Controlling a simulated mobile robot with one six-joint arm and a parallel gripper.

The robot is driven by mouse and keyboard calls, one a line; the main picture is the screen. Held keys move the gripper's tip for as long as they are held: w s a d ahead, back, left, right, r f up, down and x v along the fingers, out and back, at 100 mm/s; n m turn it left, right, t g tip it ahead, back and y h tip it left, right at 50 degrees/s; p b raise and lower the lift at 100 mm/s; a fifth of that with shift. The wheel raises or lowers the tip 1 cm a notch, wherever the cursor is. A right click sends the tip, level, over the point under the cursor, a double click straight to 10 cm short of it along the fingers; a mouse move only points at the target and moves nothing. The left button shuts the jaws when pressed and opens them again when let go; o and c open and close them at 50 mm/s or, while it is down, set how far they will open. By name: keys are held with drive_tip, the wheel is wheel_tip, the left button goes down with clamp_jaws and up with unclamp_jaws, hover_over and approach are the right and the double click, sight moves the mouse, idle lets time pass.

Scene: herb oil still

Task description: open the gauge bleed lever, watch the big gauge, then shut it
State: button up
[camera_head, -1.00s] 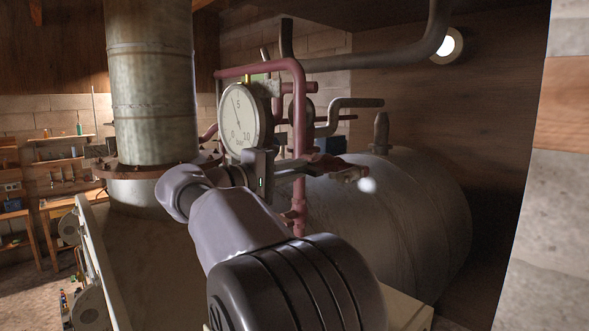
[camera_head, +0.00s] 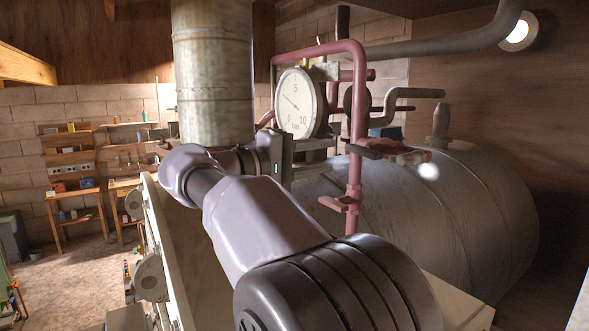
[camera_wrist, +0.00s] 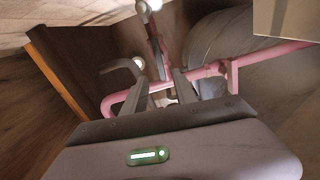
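The big gauge (camera_head: 298,102) has a round white dial marked 0, 5 and 10. Its thin needle points up and left, between 0 and 5. A dark red lever-like handle (camera_head: 365,151) lies roughly level beside the upright pink pipe; I take it as the bleed lever but cannot be sure. A small bright white patch (camera_head: 428,171) shows at the right end of this fitting. My gripper (camera_head: 325,152) is below and right of the dial, pointing toward the pipe. In the wrist view its two fingers (camera_wrist: 160,88) stand apart, with nothing clearly held between them.
The pink pipe (camera_head: 357,120) rises close beyond my gripper and carries a lower red valve (camera_head: 340,203). A large grey tank (camera_head: 440,215) fills the right. A tall metal column (camera_head: 213,75) stands left. Floor (camera_head: 75,265) is open at far left.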

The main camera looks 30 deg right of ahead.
drive_tip(key=a, duration=0.8)
drive_tip(key=shift+s, duration=0.3)
drive_tip(key=shift+a, duration=0.1)
idle(1.9)
